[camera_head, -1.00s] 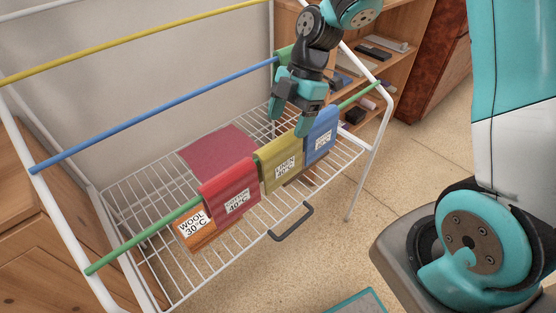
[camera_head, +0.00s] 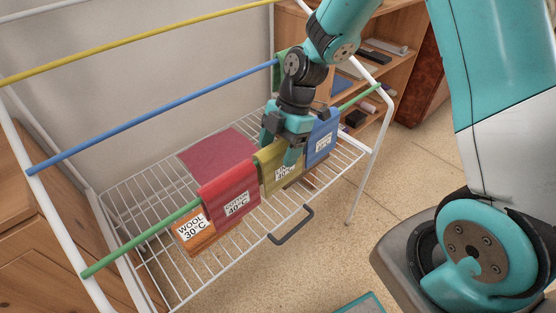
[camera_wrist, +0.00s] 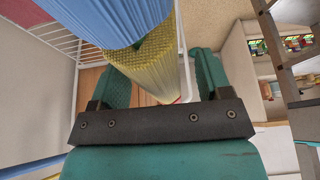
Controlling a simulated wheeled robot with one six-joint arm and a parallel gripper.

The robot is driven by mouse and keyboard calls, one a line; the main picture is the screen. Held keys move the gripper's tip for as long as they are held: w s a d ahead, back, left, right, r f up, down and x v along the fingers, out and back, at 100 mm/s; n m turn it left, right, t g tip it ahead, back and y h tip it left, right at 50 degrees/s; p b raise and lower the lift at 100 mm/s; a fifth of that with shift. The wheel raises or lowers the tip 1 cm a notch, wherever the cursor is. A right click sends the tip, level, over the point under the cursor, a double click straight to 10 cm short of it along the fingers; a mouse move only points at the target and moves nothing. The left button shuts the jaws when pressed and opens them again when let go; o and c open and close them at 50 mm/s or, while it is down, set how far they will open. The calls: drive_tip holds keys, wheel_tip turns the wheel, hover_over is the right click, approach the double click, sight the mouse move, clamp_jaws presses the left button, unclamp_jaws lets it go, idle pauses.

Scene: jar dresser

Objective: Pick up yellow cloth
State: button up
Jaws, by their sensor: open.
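The yellow cloth (camera_head: 268,172) hangs folded over the green rod of the drying rack, between the red cloth (camera_head: 232,192) and the blue cloth (camera_head: 321,138). Its printed label is partly covered by my gripper (camera_head: 283,158) in the head view. In the wrist view, the yellow cloth (camera_wrist: 148,72) lies between the two teal fingers of my gripper (camera_wrist: 160,88), with the blue cloth (camera_wrist: 110,18) just beyond it. The fingers are apart, and I cannot tell whether either touches the cloth.
A dark red cloth (camera_head: 218,150) lies on the rack's wire shelf. Blue rod (camera_head: 150,114) and yellow rod (camera_head: 130,45) run behind. A wooden shelf unit (camera_head: 395,65) stands at the back right.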

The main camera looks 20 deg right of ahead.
drive_tip(key=shift+f, duration=0.2)
idle(0.4)
drive_tip(key=c, duration=1)
